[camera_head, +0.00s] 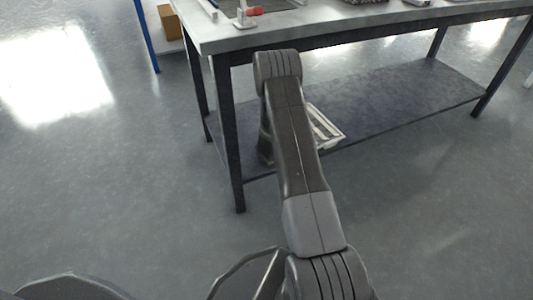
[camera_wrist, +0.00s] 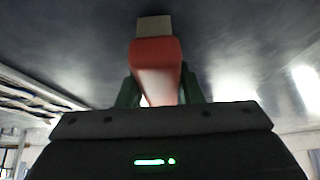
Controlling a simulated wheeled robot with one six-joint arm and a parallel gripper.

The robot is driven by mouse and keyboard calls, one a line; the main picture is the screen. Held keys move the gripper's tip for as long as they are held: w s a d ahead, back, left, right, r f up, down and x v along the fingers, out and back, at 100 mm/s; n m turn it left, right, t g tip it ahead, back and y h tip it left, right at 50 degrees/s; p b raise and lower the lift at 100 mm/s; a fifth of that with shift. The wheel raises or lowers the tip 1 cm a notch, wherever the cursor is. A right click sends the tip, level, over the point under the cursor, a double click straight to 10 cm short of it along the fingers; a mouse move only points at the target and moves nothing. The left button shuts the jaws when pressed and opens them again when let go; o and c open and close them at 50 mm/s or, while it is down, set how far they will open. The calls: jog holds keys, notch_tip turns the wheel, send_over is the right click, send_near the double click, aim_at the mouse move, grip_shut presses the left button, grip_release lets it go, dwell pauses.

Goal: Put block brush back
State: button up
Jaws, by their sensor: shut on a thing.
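The block brush (camera_wrist: 156,58) shows in the wrist view as a red body with a beige block at its far end. My gripper (camera_wrist: 160,88) is shut on it, with one dark green finger on each side. The brush points away from the wrist. In the head view my gripper and the brush are hidden behind my arm, which bends down in front of the table's left end. I cannot tell from these views where the brush belongs.
A grey table (camera_head: 330,22) with a lower shelf (camera_head: 400,105) stands ahead. A pale slatted thing (camera_head: 326,130) lies low by the shelf, beside my arm. A red-and-white item (camera_head: 248,14) stands near the table's front left corner. The floor (camera_head: 120,190) at left is clear.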

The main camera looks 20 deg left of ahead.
jog(key=shift+f, duration=0.1)
jog(key=o, duration=0.9)
jog(key=shift+o, duration=0.2)
jog(key=shift+r, duration=0.25)
jog(key=p+v, duration=0.4)
jog(key=v, duration=0.8)
jog(key=shift+f, duration=0.1)
